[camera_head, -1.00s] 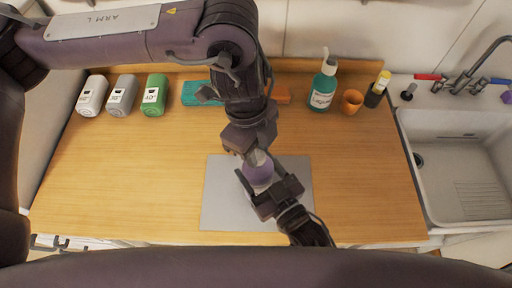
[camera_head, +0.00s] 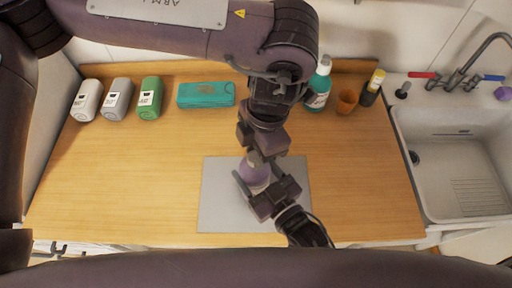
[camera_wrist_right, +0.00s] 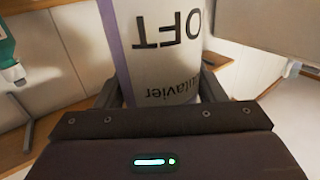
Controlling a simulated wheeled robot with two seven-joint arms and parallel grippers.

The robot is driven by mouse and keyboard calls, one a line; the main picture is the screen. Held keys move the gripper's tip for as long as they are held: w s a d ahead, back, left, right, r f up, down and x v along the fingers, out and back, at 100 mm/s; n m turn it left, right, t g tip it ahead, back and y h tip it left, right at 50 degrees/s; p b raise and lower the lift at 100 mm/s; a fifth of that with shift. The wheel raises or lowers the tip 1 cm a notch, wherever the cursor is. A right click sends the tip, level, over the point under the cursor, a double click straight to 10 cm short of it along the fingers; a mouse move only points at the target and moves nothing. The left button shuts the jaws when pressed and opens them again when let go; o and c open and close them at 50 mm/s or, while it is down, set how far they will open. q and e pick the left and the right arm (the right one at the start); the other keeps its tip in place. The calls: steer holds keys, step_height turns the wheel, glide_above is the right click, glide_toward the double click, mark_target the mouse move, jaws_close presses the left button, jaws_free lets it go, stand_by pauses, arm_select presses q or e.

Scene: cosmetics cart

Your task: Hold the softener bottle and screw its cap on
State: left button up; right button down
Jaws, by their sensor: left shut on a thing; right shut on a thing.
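The softener bottle (camera_head: 253,176) is purple with a white label and stands on the grey mat (camera_head: 222,200). My right gripper (camera_head: 254,188) is shut around its lower body from the front right. In the right wrist view the bottle's labelled side (camera_wrist_right: 165,50) fills the space between the fingers. My left gripper (camera_head: 252,158) comes down from above and is shut at the bottle's top. The cap is hidden by the left fingers, so I cannot tell how it sits on the neck.
White, grey and green bottles (camera_head: 150,98) stand at the back left beside a teal case (camera_head: 206,95). A teal pump bottle (camera_head: 319,88), an orange cup (camera_head: 346,102) and a dark yellow-topped bottle (camera_head: 372,88) stand at the back right. A sink (camera_head: 460,160) is at the right. The left worktop is clear.

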arm_select(q)
steer(key=o, duration=0.9)
steer(key=shift+o, duration=0.2)
steer(key=shift+r, duration=2.25)
steer(key=shift+c, duration=0.4)
steer(key=n, duration=0.4)
steer(key=r+n, duration=0.1)
steer(key=n, duration=0.1)
steer(key=shift+h, duration=0.3)
steer(key=n, duration=0.4)
steer(key=shift+a+r, duration=0.1)
steer(key=shift+r, duration=0.15)
steer(key=n, duration=0.4)
steer(key=r+n, duration=0.1)
steer(key=n, duration=0.1)
steer(key=shift+s+n+t+h, duration=0.1)
steer(key=shift+n+t+h, duration=0.2)
steer(key=n, duration=0.5)
steer(key=shift+a+r, duration=0.15)
steer(key=shift+r, duration=0.15)
